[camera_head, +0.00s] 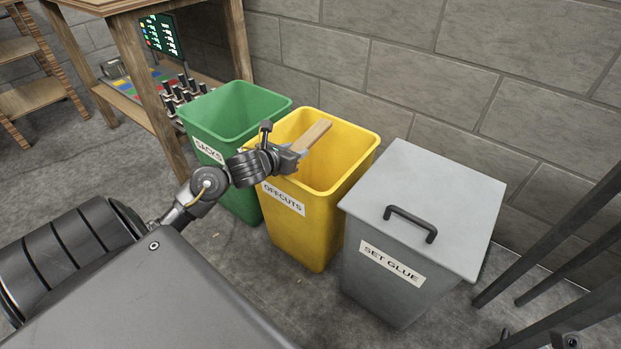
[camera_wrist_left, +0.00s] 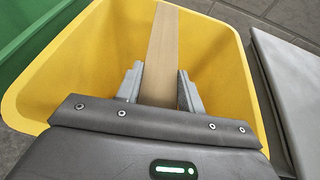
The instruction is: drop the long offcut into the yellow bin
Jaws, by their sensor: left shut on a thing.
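The long offcut (camera_head: 312,134) is a flat, pale wooden strip. My left gripper (camera_head: 296,150) is shut on one end of it, over the open mouth of the yellow bin (camera_head: 314,222), which is labelled OFFCUTS. In the left wrist view the offcut (camera_wrist_left: 163,50) sticks out forward from between the two fingers of the left gripper (camera_wrist_left: 160,88), above the inside of the yellow bin (camera_wrist_left: 216,58). The held end is partly hidden by the fingers. The bin floor is hidden in the head view. My right gripper is not in view.
A green bin (camera_head: 240,112) labelled SACKS stands left of the yellow one. A lidded grey bin (camera_head: 425,205) labelled SET GLUE stands to the right. A block wall (camera_head: 420,60) is behind. A wooden bench (camera_head: 160,70) is at the back left.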

